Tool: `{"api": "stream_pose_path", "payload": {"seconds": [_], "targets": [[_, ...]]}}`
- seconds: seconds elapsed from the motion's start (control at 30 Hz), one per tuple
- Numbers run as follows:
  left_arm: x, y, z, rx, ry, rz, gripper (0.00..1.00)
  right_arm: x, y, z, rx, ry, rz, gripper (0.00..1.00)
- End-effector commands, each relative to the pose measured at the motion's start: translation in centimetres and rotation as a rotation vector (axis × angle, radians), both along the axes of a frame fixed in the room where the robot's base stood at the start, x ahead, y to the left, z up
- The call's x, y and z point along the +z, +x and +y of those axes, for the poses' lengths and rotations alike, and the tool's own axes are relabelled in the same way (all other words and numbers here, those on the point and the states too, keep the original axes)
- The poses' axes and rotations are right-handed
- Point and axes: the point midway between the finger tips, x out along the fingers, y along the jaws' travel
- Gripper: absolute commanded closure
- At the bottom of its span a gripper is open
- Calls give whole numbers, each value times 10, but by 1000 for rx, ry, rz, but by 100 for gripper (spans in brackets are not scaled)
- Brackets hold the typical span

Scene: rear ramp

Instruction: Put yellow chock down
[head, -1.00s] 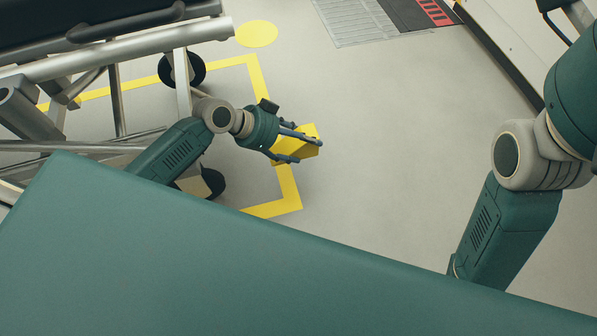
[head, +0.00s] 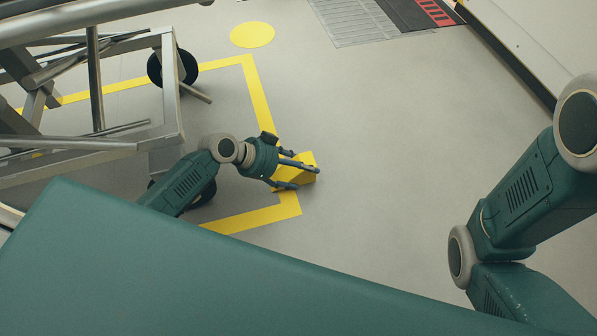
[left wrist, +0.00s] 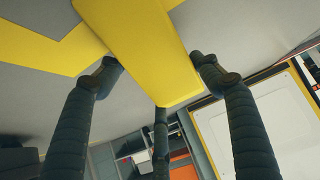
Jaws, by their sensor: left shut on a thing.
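The yellow chock (head: 304,175) is a wedge-like block held by my left gripper (head: 294,174). In the head view it is low over the grey floor, at the right side of the yellow floor tape. I cannot tell whether it touches the floor. In the left wrist view the chock (left wrist: 140,45) fills the top middle, between the dark fingers of my left gripper (left wrist: 157,66), which is shut on it. My right arm shows at the right of the head view, but its gripper is out of frame.
A steel-framed cart (head: 95,145) on black wheels (head: 173,66) stands left of my left gripper. A yellow floor disc (head: 252,35) and a floor grate (head: 372,22) lie farther back. The floor right of the chock is clear.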

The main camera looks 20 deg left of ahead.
Motion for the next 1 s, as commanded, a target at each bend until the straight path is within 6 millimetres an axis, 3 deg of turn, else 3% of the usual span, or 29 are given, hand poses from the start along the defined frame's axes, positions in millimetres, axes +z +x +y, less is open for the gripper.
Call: {"api": "stream_pose_path", "payload": {"seconds": [0.27,0.3,0.4,0.67,1.0], "targets": [[0,2,0,1,-1,-5,82,-1,-1,0,0,-1,-1,60],[-1,0,0,0,2,-1,31,-1,-1,0,0,-1,-1,60],[-1,0,0,0,2,-1,16,0,-1,0,0,0,-2,60],[0,0,0,0,2,-1,16,0,0,0,0,0,-2,60],[37,-17,26,-1,5,0,16,35,-2,0,1,0,-9,60]]}}
